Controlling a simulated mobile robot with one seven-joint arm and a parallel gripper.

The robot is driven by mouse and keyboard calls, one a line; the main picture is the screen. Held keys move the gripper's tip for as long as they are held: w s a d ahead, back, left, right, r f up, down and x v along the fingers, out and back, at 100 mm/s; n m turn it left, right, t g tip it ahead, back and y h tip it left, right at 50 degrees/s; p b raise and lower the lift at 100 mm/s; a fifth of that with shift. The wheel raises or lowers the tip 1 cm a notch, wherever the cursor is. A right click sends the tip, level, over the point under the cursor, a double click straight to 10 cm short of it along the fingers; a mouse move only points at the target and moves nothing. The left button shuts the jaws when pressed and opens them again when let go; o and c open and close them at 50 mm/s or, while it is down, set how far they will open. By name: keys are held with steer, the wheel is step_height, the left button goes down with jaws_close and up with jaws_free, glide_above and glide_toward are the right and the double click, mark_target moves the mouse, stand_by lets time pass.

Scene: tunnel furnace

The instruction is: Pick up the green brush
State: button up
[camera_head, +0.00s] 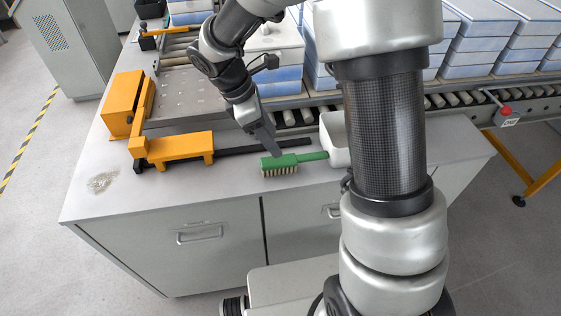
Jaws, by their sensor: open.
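The green brush (281,165) lies on the grey countertop near its front edge. Its bristles face the front edge and its handle points right, toward a white container. My gripper (272,152) is just above and behind the brush, with its fingers pointing down toward the head. The jaws are open and hold nothing. I cannot tell whether a fingertip touches the brush. Part of the white container is hidden behind my arm.
A white container (336,153) stands at the handle's end. An orange fixture (178,147) with a black bar is to the left. A roller conveyor (465,99) with blue-and-white boxes (487,28) runs behind. The counter front-left is mostly clear, with a small pile of bits (102,181).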

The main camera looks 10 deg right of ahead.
mark_target(285, 159)
steer(key=x, duration=0.9)
steer(key=shift+d+f+b, duration=0.2)
steer(key=shift+d+b, duration=0.1)
steer(key=shift+d, duration=0.05)
steer(key=c, duration=1.2)
steer(key=shift+w+a+r, duration=0.1)
steer(key=shift+a+r, duration=0.35)
steer(key=shift+a, duration=0.05)
step_height(285, 159, up, 7)
steer(key=shift+a+f+p, duration=0.1)
steer(key=shift+f+p, duration=0.15)
steer(key=shift+p, duration=0.1)
steer(key=a, duration=1.9)
steer(key=shift+b, duration=0.45)
